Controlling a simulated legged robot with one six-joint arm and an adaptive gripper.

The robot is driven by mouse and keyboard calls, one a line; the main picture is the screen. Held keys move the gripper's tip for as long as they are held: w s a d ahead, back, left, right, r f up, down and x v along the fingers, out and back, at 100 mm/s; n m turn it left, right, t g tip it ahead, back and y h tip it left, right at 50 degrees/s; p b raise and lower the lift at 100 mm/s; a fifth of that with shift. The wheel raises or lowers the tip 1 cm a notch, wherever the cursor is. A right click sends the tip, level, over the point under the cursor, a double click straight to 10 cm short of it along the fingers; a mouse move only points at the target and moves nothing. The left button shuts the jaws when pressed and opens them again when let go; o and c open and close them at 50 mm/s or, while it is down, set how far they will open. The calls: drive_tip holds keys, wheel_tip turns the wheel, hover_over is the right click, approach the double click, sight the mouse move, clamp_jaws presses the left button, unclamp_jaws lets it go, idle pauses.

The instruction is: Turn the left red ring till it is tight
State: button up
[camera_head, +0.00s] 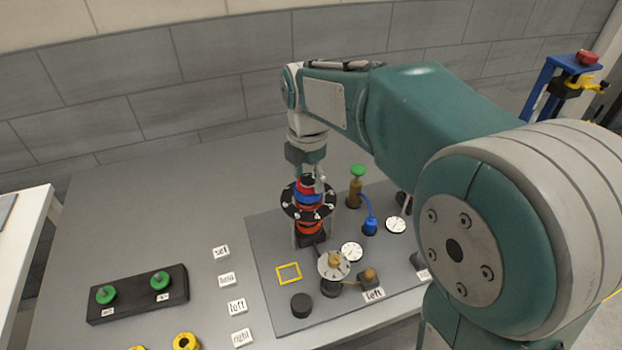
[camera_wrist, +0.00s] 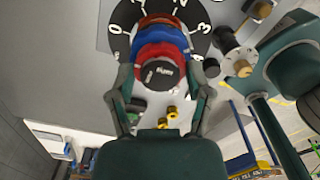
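In the head view, my gripper (camera_head: 308,180) points down at the top of a stack on the grey plate. The stack has a red ring (camera_head: 306,184) at the top, a blue ring (camera_head: 308,198) under it, a black numbered dial and an orange-red part (camera_head: 309,228) lower down. In the wrist view, the two fingers of my gripper (camera_wrist: 160,72) stand either side of the stack, near the red ring (camera_wrist: 153,52) and blue ring (camera_wrist: 160,36). A black cap with small lettering (camera_wrist: 158,75) faces the camera. I cannot tell whether the fingers touch the ring.
A "left" label (camera_head: 373,294) lies at the plate's front. Pale gauges (camera_head: 333,265), a green-topped brass valve (camera_head: 357,185) and a blue fitting (camera_head: 370,226) stand close by. A black block with green knobs (camera_head: 138,294) is at left. The table's back left is clear.

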drive_tip(key=m, duration=0.3)
drive_tip(key=shift+m, duration=0.4)
drive_tip(key=m, duration=0.8)
drive_tip(key=shift+m, duration=0.4)
drive_tip(key=m, duration=0.4)
drive_tip(key=shift+m, duration=0.3)
drive_tip(key=o, duration=0.9)
drive_tip(key=shift+w, duration=0.1)
drive_tip(key=shift+o, duration=0.2)
drive_tip(key=shift+a, duration=0.1)
drive_tip(key=shift+r, duration=0.1)
wheel_tip(320, 180, up, 7)
drive_tip(key=shift+f, duration=0.1)
